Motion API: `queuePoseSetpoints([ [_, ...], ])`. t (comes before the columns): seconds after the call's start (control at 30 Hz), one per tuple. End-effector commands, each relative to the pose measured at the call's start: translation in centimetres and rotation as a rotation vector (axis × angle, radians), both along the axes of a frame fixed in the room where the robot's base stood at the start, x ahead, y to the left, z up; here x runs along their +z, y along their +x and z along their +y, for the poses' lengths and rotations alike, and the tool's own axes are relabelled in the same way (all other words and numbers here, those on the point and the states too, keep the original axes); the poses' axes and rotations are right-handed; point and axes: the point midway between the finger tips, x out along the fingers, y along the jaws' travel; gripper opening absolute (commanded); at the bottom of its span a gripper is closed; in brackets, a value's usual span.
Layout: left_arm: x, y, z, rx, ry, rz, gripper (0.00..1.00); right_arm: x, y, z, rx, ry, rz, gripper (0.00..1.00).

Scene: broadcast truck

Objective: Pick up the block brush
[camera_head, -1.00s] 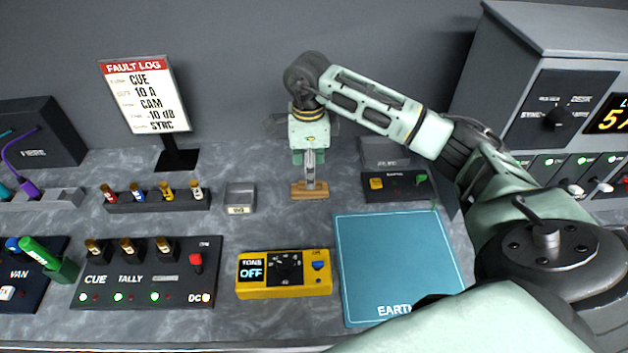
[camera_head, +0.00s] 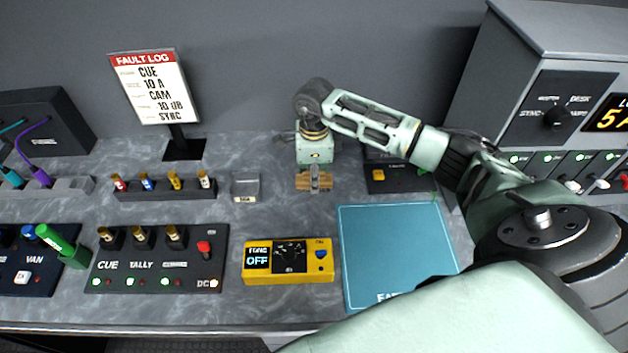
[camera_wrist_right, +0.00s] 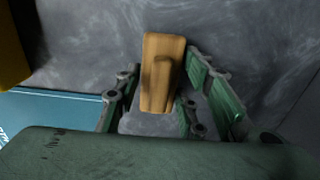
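The block brush (camera_head: 303,182) is a small tan wooden block on the grey marbled counter, behind the yellow tone box. Its underside is hidden. My right gripper (camera_head: 315,182) has come down from above, and a finger covers the middle of the brush in the head view. In the right wrist view the brush (camera_wrist_right: 162,60) lies between the two green fingers of the right gripper (camera_wrist_right: 160,88). The fingers stand apart, with a clear gap on the left side and a narrower one on the right. My left gripper is in neither view.
The yellow tone box (camera_head: 290,262) and the blue mat (camera_head: 395,250) lie in front. A small grey box (camera_head: 246,187) and a plug rack (camera_head: 165,188) stand left of the brush. A dark panel with a yellow button (camera_head: 378,175) is close on the right.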

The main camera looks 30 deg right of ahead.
Motion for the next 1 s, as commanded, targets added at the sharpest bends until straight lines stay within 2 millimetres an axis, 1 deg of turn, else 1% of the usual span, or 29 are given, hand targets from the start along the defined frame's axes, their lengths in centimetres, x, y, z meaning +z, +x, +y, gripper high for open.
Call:
queuePoseSetpoints([
  [0.03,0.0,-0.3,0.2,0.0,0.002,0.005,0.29,0.0,0.0,0.0,0.0,0.0,0.0,0.29],
  [0.3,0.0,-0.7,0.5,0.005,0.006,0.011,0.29,0.0,0.0,0.0,0.0,0.0,0.0,0.06],
  [0.33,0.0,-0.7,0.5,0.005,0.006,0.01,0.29,0.1,0.0,0.0,0.0,-0.001,-0.001,0.05],
  [0.53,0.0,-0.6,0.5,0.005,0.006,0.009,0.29,0.1,0.0,0.0,0.0,-0.001,-0.001,0.05],
  [0.67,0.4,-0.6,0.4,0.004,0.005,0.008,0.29,0.7,0.1,0.0,0.0,0.0,-0.002,0.05],
  [0.83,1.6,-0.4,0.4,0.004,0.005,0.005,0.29,2.8,0.0,0.0,0.0,0.0,-0.001,0.05],
  [0.93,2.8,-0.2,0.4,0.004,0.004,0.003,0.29,4.7,0.1,-0.1,0.001,-0.002,-0.003,0.05],
  [0.97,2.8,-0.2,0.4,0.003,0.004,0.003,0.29,5.0,-0.1,-0.6,-0.002,-0.004,0.0,0.05],
  [1.0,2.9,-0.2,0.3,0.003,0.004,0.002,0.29,5.2,-0.5,-1.5,-0.004,-0.004,0.0,0.05],
])
